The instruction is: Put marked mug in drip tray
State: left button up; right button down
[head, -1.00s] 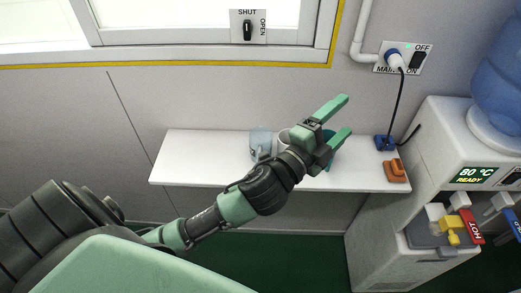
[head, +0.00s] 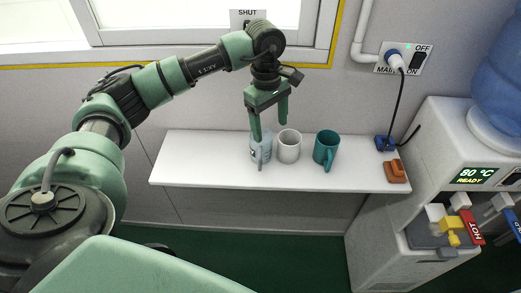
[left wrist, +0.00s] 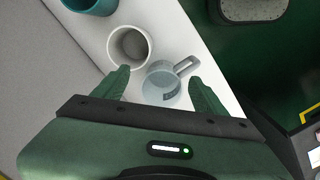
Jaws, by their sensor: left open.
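A light blue mug (head: 262,153) stands upright at the left of a row of mugs on the white shelf (head: 210,172); a dark patch shows on its side. My left gripper (head: 269,126) points down over it, open, with its fingers close to the rim. In the left wrist view the blue mug (left wrist: 158,88) lies between the open fingertips (left wrist: 159,78), its handle toward the upper right. The drip tray (head: 421,237) is below the taps of the water dispenser at the right. My right gripper is not in view.
A white mug (head: 289,148) stands just right of the blue one, near a finger. A teal mug (head: 326,148) stands farther right. An orange-brown object (head: 396,171) and a blue plug (head: 384,143) are at the shelf's right end. The shelf's left part is clear.

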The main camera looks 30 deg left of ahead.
aim_at(263, 149)
pick_arm(q)
jog(key=shift+y, duration=0.5)
jog(key=f, duration=0.2)
jog(key=a+f+p, duration=0.1)
jog(key=f, duration=0.1)
jog(key=a+f+p, duration=0.1)
jog(key=f, duration=0.1)
jog(key=shift+s+a, duration=0.15)
jog(key=shift+a, duration=0.1)
jog(key=f+p, duration=0.1)
jog(key=f, duration=0.1)
jog(key=f+p, duration=0.1)
jog(key=f, duration=0.2)
jog(key=shift+d, duration=0.2)
jog(key=shift+f, duration=0.15)
jog(key=c, duration=1.3)
